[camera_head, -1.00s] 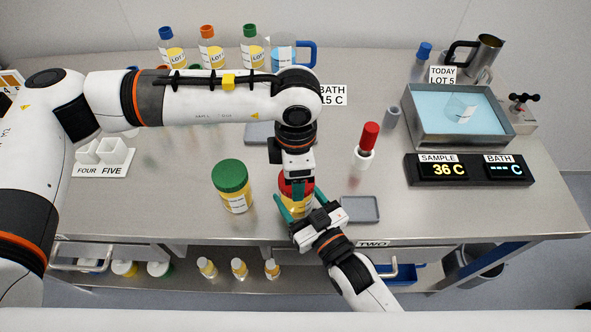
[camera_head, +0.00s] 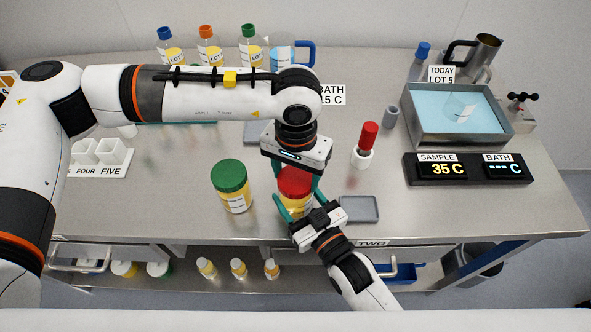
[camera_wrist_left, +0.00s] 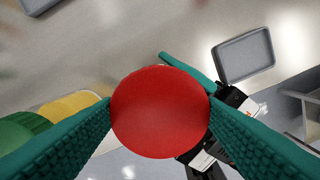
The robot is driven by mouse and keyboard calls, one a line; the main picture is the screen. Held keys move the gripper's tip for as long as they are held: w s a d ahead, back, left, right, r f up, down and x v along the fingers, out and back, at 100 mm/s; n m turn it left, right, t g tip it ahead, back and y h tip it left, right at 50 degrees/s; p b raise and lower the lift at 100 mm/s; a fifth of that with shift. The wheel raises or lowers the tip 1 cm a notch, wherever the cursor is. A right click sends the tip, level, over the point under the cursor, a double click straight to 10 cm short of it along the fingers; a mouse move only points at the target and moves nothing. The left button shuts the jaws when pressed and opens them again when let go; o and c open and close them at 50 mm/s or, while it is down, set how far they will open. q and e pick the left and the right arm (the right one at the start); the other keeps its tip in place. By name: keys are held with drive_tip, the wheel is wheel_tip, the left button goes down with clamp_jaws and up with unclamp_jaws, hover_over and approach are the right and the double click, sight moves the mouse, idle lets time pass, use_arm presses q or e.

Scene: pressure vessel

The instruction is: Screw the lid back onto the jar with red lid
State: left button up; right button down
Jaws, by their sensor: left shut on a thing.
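The jar with red lid (camera_head: 298,208) stands upright near the front edge of the table. Its red lid (camera_head: 295,181) sits on top of the jar; how far it is threaded on cannot be seen. My left gripper (camera_wrist_left: 160,110) points straight down over the jar and is shut on the lid, one teal finger on each side of the round red top. My right gripper (camera_head: 296,211) reaches in from the front and has its fingers around the yellow jar body, seemingly closed on it. Part of the jar is hidden by the grippers.
A green-lidded jar (camera_head: 232,187) stands close on the left. A small grey tray (camera_head: 359,209) lies to the right. A red-topped white tool (camera_head: 367,144), a water bath (camera_head: 457,142) and a display (camera_head: 468,169) stand further right. Bottles line the back.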

use_arm(q)
drive_tip(key=m, duration=0.8)
drive_tip(key=shift+m, duration=0.4)
drive_tip(key=o, duration=0.9)
drive_tip(key=shift+o, duration=0.2)
drive_tip(key=shift+r, duration=2.25)
drive_tip(key=shift+o, duration=0.3)
